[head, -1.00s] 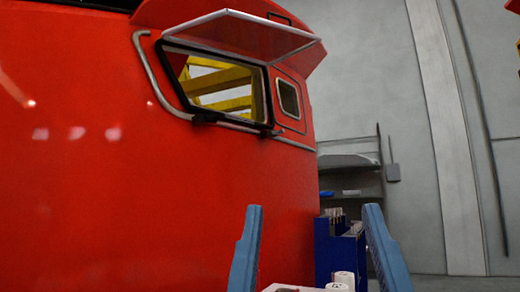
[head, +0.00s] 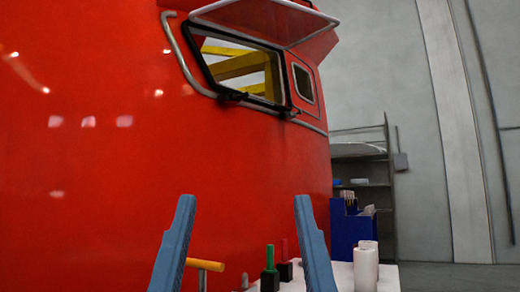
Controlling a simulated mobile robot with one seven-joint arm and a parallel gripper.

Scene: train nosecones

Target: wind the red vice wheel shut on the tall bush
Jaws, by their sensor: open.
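My gripper (head: 245,202) is open, its two blue fingers pointing up at the bottom of the head view, with nothing held between them. A white table top (head: 330,272) shows low behind the fingers. I cannot make out a red vice wheel or a vice. A small red upright piece (head: 284,250) on a black block stands on the table, just left of the right finger. White cylinders (head: 366,268) stand to the right of the fingers; I cannot tell whether one is the tall bush.
A green-handled piece (head: 269,258) on a black block and an orange bar (head: 206,265) are seen between the fingers. The large red train nose (head: 120,170) fills the left. A blue cabinet (head: 350,228) and grey shelving (head: 365,175) stand behind at the right.

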